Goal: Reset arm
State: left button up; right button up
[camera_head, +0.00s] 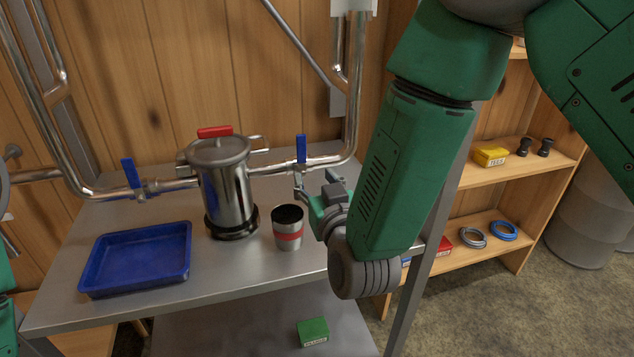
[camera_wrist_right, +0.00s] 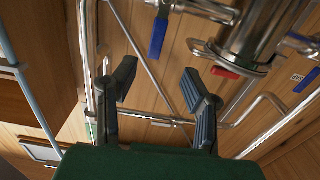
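My right arm comes in from the upper right in the head view. Its gripper (camera_head: 316,186) is over the right part of the metal table, just right of and above a steel cup with a red band (camera_head: 288,228). In the right wrist view the two fingers of this gripper (camera_wrist_right: 158,92) are spread apart with nothing between them. My left gripper is not in view; only a bit of green of my left arm shows at the left edge of the head view.
A steel canister (camera_head: 224,185) with a red handle stands against the pipe with blue valve levers (camera_head: 301,149). A blue tray (camera_head: 137,258) lies at the table's left. A green box (camera_head: 313,331) is on the lower shelf. Wooden shelves (camera_head: 480,258) stand at right.

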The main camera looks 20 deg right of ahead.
jog(key=shift+s, duration=0.55)
jog(key=s+d+f+g+b, duration=0.1)
jog(key=s+d+f+g, duration=0.2)
jog(key=f, duration=0.4)
jog(key=s+d+f+g, duration=0.15)
jog(key=s+f, duration=0.25)
jog(key=f, duration=0.4)
jog(key=s+d+f+g+b, duration=0.1)
jog(key=s+d+f+g, duration=0.1)
jog(key=s+f+g, duration=0.35)
jog(key=s+d+f+g, duration=0.3)
jog(key=s+f, duration=0.4)
jog(key=s, duration=0.3)
jog(key=s+d+f+g+b, duration=0.1)
jog(key=s+d+f+g, duration=0.3)
jog(key=s+f, duration=0.3)
jog(key=s+d, duration=0.1)
jog(key=s, duration=0.3)
jog(key=shift+s+d+f+h, duration=0.15)
jog(key=shift+s+h, duration=0.15)
jog(key=shift+w, duration=0.15)
